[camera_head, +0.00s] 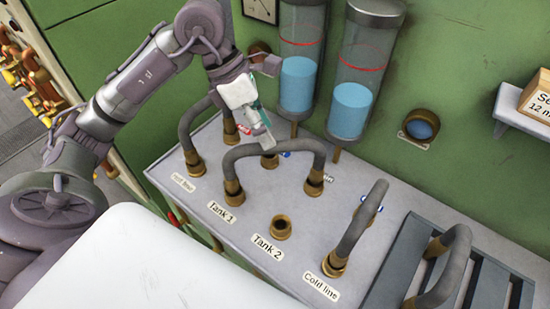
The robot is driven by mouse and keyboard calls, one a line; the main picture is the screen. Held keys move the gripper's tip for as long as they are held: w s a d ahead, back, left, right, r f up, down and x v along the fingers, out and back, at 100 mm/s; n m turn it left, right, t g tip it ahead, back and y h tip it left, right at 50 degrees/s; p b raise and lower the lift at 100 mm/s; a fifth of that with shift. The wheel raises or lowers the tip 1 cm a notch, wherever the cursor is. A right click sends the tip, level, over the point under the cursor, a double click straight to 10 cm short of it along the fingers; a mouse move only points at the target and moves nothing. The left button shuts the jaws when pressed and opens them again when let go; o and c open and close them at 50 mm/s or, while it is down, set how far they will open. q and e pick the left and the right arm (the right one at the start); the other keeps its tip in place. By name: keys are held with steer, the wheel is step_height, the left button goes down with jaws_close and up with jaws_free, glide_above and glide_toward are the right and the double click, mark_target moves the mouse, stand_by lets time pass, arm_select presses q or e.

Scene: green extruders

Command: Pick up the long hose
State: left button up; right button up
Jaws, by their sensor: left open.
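A grey hose (272,150) with brass ends arches from the Tank 1 port to a port on its right; it looks the widest arch standing on the panel. My left gripper (270,105) is open just above and behind the top of this arch, with its lower finger close to the hose. I cannot tell whether they touch. Other grey hoses stand at the hot line at the left (188,123) and at the Cold line (358,230). Another hose (445,270) lies on the slatted rack at the right. My right gripper is out of view.
Two glass cylinders with blue liquid, a left one (299,85) and a right one (352,108), stand close behind my gripper. The Tank 2 port (281,227) is empty. A slatted dark rack (385,285) fills the right. A shelf (515,125) holds a box (538,100).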

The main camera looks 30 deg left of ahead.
mark_target(277, 149)
arm_select(q)
steer(key=shift+w+d+f, duration=0.15)
steer(key=shift+d+f, duration=0.15)
steer(key=shift+f, duration=0.2)
steer(key=p+x, duration=0.2)
steer(key=x, duration=0.2)
steer(key=shift+w+d+f, duration=0.1)
steer(key=shift+d+f, duration=0.15)
steer(key=shift+f+b, duration=0.25)
steer(key=shift+b, duration=0.05)
stand_by(0.4)
jaws_close()
